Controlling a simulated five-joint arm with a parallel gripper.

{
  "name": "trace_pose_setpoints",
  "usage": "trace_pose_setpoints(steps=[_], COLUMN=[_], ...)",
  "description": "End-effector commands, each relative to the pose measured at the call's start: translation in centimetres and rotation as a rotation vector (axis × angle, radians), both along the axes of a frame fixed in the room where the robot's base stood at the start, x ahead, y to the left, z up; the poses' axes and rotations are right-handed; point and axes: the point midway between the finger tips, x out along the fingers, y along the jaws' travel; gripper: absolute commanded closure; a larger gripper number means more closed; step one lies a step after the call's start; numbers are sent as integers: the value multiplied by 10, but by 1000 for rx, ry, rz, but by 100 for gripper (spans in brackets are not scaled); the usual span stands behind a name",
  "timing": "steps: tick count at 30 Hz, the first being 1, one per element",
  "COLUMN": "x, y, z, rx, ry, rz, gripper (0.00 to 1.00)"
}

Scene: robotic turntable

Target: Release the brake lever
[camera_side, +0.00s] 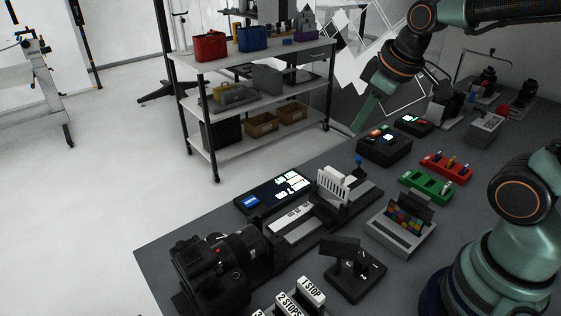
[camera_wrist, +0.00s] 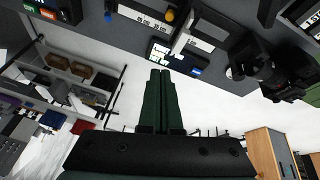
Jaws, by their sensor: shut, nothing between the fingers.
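My gripper (camera_side: 364,114) hangs at the upper middle of the side view, its long green fingers pointing down and left. In the wrist view the two green fingers (camera_wrist: 160,72) lie side by side with nothing between them. The gripper is shut and appears clear of the table devices. A small upright lever with a blue knob (camera_side: 358,160) stands at the far end of a slide unit (camera_side: 293,222). A blue knob (camera_wrist: 169,15) also shows near the top of the wrist view. I cannot tell for sure which part is the brake lever.
A black camera (camera_side: 215,262) stands at the table's near left end. A lit panel (camera_side: 262,198) lies behind the slide unit. A black button box (camera_side: 384,150), a green switch box (camera_side: 427,186) and a red one (camera_side: 446,165) stand right. A shelf (camera_side: 255,105) stands beyond the table.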

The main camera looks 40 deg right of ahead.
Motion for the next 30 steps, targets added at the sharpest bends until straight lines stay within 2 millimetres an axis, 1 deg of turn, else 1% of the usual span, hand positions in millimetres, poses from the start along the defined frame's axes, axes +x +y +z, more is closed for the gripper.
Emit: trace_pose_setpoints(steps=[3, 8, 15, 21, 24, 30], x=[18, 40, 70, 84, 88, 91], y=[-11, -27, -53, -70, -75, -79], z=[-11, -28, -64, -92, -101, -106], rx=[-57, -126, -204, -240, -250, -259], ry=[48, 108, 188, 234, 246, 253], rz=[118, 289, 550, 722, 773, 813], gripper=[100, 100, 100, 100, 100, 100])
